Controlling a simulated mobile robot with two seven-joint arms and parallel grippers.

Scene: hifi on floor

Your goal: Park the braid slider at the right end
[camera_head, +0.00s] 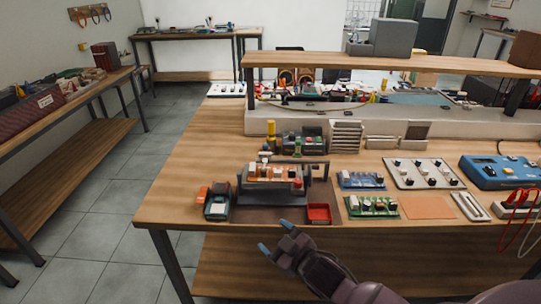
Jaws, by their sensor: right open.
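A dark stand (314,191) near the front edge of the wooden workbench holds an orange board (273,172) with small parts on it. A thin horizontal bar runs across the top of the stand, with a small pale piece near its left end. I cannot tell for sure which small part is the braid slider. My right gripper (274,237) is in front of the bench's front edge, below the stand. Its two blue-tipped fingers are apart, with nothing between them, and it touches nothing. My left gripper is out of view.
Left of the stand lies a dark handheld device (217,208); a red tray (319,213) is at its right. Green (372,207) and blue (361,180) boards and a blue instrument (497,172) are further right. A raised shelf (420,63) spans the back. The bench's left part is clear.

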